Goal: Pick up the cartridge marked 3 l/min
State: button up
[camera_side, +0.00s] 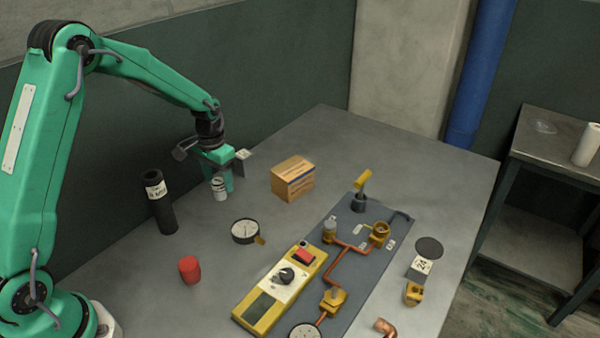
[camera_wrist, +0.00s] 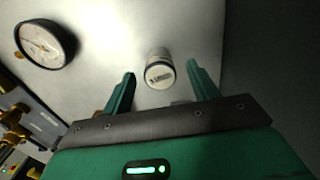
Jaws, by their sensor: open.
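A small white cylinder with a dark-marked label (camera_side: 219,188) stands on the table under my gripper (camera_side: 224,180). In the wrist view this white cylinder (camera_wrist: 160,72) shows between and slightly beyond the two green fingers, apart from both. My gripper (camera_wrist: 161,76) is open and empty. A tall black cylinder with a white label (camera_side: 161,208) stands to the left of my gripper. A dark-topped cylinder with a white label (camera_side: 421,266) is at the right, beyond the panel. I cannot read surely which label says 3 l/min.
A round gauge (camera_side: 245,231) lies in front of my gripper. A red cylinder (camera_side: 190,270) is nearer the front. A cardboard box (camera_side: 293,179) stands right of my gripper. A yellow meter (camera_side: 275,290) and a panel with copper pipes (camera_side: 372,210) fill the middle right.

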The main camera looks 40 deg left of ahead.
aim_at(218, 180)
jog(key=shift+f, duration=1.65)
jog(key=c, duration=1.1)
jog(key=shift+r, duration=0.1)
jog(key=shift+r, duration=0.75)
notch_tip(218, 180, up, 2)
jog(key=shift+r, duration=0.2)
jog(key=s+d+r, duration=0.1)
jog(key=d+r, duration=0.1)
jog(key=d, duration=0.1)
jog(key=s+d+r, duration=0.1)
jog(key=d+r, duration=0.1)
jog(key=d, duration=0.2)
jog(key=s+d+r, duration=0.2)
jog(key=d+r, duration=0.1)
jog(key=d, duration=0.1)
